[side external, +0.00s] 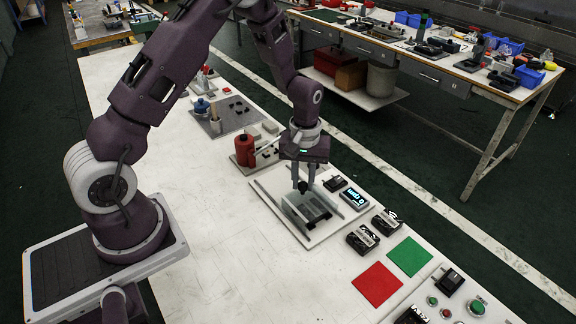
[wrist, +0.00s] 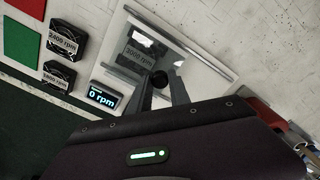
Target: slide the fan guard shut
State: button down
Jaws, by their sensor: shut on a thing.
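The fan guard (side external: 298,212) is a see-through panel between two metal rails on a pale base plate (side external: 271,194). It also shows in the wrist view (wrist: 152,40), where a dark block labelled in rpm (wrist: 136,56) lies under or behind it. My gripper (side external: 302,188) points down at the guard. In the wrist view my gripper (wrist: 163,92) has its two fingers closed around a dark round knob (wrist: 160,79) at the guard's near side. How far the guard covers the slot is hard to tell.
A display (side external: 354,197) reading 0 rpm stands beside the plate. Two dark rpm-labelled blocks (side external: 362,238) (side external: 387,222) sit nearby. Red (side external: 377,284) and green (side external: 409,256) mats lie in front. The bench's left part is clear.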

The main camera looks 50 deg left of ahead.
aim_at(307, 198)
jog(key=shift+d, duration=0.9)
jog(key=c, duration=1.2)
grip_release()
jog(key=shift+r, duration=0.35)
notch_tip(307, 198, up, 6)
jog(key=shift+r, duration=0.25)
